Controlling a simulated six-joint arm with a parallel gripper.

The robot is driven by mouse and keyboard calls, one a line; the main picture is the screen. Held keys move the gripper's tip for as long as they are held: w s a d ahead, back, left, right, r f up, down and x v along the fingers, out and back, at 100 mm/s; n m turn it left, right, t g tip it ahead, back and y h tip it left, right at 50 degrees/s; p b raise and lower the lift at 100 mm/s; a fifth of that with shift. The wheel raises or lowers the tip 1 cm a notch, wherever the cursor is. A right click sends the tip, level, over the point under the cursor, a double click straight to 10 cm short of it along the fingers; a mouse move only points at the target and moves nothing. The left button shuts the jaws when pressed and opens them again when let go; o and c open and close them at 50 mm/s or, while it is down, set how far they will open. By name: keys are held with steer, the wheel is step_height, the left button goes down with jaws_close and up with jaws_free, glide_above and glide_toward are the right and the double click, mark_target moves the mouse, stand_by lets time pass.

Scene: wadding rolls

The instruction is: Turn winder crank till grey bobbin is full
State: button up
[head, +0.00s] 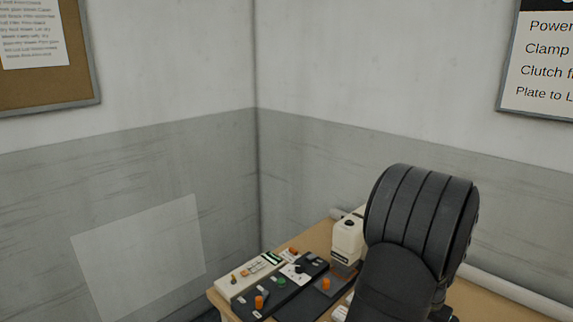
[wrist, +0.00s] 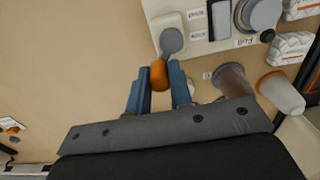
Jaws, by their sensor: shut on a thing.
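In the wrist view, the winder (wrist: 197,47) is a white-topped unit at the top. Its grey crank arm (wrist: 171,40) points down the picture and ends in an orange knob (wrist: 159,74). My gripper (wrist: 158,86) has its blue fingers on either side of this knob and is shut on it. A round grey part (wrist: 258,14), which looks like the bobbin, sits at the winder's right, cut by the top edge, above a label reading "Full". How full it is I cannot tell. In the head view my dark arm hides the gripper, and I cannot make out the winder.
Right of the gripper in the wrist view are a brownish cone-like piece (wrist: 233,82) and a white piece with an orange rim (wrist: 282,92). White wrapped packs (wrist: 291,48) lie farther right. In the head view, control panels (head: 278,282) and a cream machine (head: 347,240) stand on the table.

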steer(key=shift+s+a, duration=0.15)
steer(key=shift+s, duration=0.8)
steer(key=shift+a, duration=0.1)
steer(key=shift+s+a, duration=0.65)
steer(key=shift+s+a, duration=0.1)
steer(key=shift+a, duration=0.85)
